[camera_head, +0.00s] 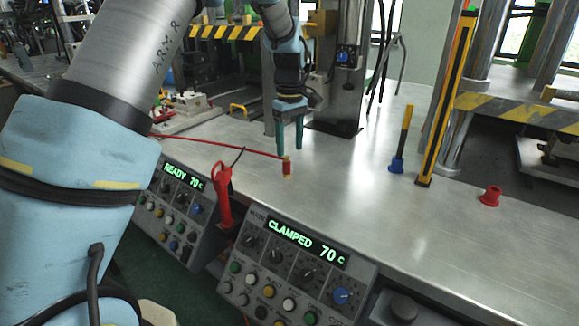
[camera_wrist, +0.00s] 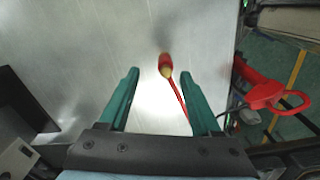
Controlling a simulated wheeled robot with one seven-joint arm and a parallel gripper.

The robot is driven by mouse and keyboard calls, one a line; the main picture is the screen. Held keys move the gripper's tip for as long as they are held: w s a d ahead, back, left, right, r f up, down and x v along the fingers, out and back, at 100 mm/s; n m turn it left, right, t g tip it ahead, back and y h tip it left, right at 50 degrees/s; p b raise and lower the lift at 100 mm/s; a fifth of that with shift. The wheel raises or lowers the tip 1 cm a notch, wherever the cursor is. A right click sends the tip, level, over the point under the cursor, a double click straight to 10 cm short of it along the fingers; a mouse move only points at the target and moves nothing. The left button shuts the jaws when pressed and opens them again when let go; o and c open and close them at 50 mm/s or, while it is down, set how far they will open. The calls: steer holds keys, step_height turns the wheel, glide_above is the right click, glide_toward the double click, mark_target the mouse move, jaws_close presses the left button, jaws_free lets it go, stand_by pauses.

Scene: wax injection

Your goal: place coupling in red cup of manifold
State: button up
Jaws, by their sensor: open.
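The coupling (camera_head: 287,168) is a small red and brass piece at the end of a thin red hose (camera_head: 215,144), on or just above the metal table. In the wrist view the coupling (camera_wrist: 166,66) shows beyond my fingertips, roughly between their lines, with its hose running back toward the right finger. My gripper (camera_head: 289,149) has two green fingers pointing down, open and empty, above the coupling. It also shows open in the wrist view (camera_wrist: 160,76). A red cup (camera_head: 490,196) stands upright on the table at the right. I cannot make out a manifold around it.
A yellow-edged post (camera_head: 447,95) rises between the cups. Control boxes reading CLAMPED (camera_head: 300,265) and READY (camera_head: 178,210) line the front edge, with a red clamp-like tool (camera_head: 223,195) nearby. The table's middle is clear.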

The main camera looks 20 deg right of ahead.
mark_target(287, 156)
steer(key=shift+f, duration=0.7)
steer(key=f+p, duration=0.1)
steer(key=f, duration=0.1)
steer(key=a+f+p, duration=0.1)
steer(key=f, duration=0.1)
steer(key=shift+f, duration=0.6)
jaws_close()
